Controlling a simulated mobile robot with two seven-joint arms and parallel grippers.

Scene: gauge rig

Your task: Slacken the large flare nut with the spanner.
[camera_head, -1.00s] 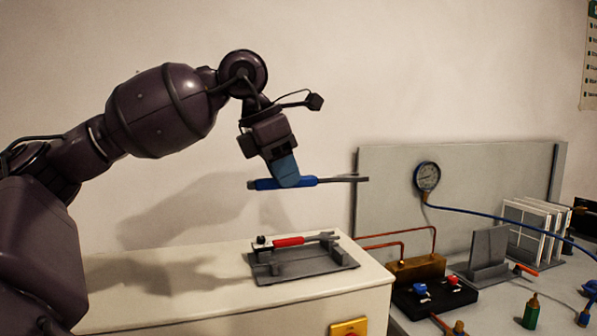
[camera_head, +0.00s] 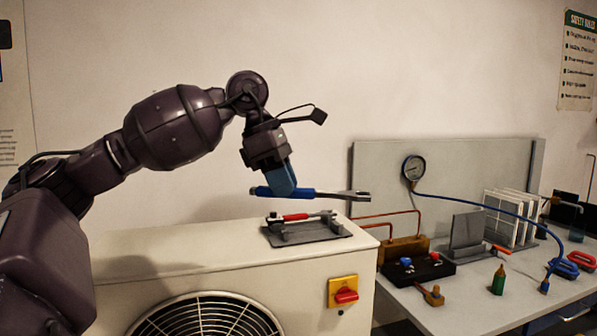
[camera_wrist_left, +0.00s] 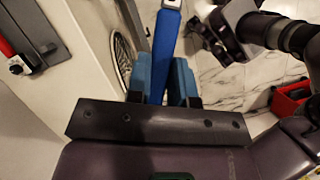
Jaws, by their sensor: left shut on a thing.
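My left gripper (camera_head: 281,181) is shut on the blue handle of a spanner (camera_head: 318,194). The spanner is held about level in the air, its grey jaw end pointing right, above the grey holder on the white unit. In the left wrist view the blue handle (camera_wrist_left: 166,45) runs up between the blue fingers (camera_wrist_left: 167,80); its jaw end is out of that frame. Copper pipes (camera_head: 402,213) run to a brass block (camera_head: 405,248) on the bench. I cannot pick out the large flare nut. Dark arm parts show at the upper right of the wrist view; no right fingertips are clear.
A red-handled tool (camera_head: 296,217) lies on the grey holder (camera_head: 310,236) on the white unit (camera_head: 160,262). The bench has a pressure gauge (camera_head: 414,167) with a blue hose, an upright grey plate (camera_head: 467,229), a green bottle (camera_head: 498,280) and a grey back panel (camera_head: 375,180).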

